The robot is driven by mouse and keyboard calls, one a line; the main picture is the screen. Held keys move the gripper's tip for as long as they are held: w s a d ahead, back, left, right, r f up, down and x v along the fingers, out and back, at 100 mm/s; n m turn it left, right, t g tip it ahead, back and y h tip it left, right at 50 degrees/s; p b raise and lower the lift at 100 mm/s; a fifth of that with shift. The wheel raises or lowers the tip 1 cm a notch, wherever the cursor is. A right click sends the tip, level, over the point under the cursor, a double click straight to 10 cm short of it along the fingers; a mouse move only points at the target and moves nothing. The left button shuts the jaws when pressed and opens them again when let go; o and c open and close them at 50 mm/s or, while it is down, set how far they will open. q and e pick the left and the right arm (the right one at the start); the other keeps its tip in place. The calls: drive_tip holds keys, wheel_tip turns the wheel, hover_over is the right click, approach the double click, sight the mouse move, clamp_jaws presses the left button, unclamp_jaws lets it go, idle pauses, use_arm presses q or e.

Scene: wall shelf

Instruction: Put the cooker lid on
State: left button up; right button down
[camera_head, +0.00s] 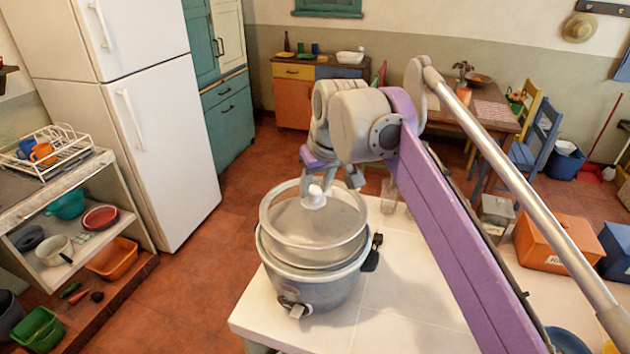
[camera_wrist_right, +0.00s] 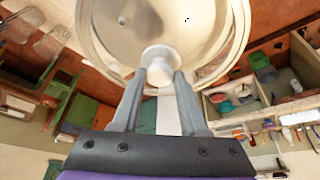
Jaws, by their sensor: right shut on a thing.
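The cooker (camera_head: 330,291) is a grey round pot with a light front latch, standing near the front left corner of the white tiled counter. The lid (camera_head: 285,222) is a see-through disc with a pale rim and a white knob (camera_head: 315,198). It is over the cooker, with its rim apparently above the cooker's rim; the exact gap is hard to tell. My right gripper (camera_head: 318,188) is shut on the lid's knob from above. In the right wrist view, the fingers (camera_wrist_right: 160,78) pinch the white knob, and the lid (camera_wrist_right: 205,25) fills the top. My left gripper is not in view.
Glass jars (camera_head: 389,195) and a metal-topped container (camera_head: 496,214) stand behind on the counter. An orange box (camera_head: 553,242) is at the right. The counter front (camera_head: 400,320) is mostly bare.

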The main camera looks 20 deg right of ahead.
sight(316, 203)
drive_tip(key=shift+f+b, duration=1.35)
drive_tip(key=shift+f, duration=0.75)
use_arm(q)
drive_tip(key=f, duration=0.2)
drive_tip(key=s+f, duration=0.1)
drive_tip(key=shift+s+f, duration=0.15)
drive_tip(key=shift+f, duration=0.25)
use_arm(e)
drive_tip(key=shift+w+f, duration=0.1)
drive_tip(key=shift+f, duration=0.05)
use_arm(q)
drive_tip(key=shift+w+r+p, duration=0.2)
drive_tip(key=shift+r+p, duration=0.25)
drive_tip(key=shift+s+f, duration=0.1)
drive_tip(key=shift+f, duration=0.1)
use_arm(e)
drive_tip(key=shift+f, duration=0.4)
drive_tip(key=shift+c, duration=1.8)
unclamp_jaws()
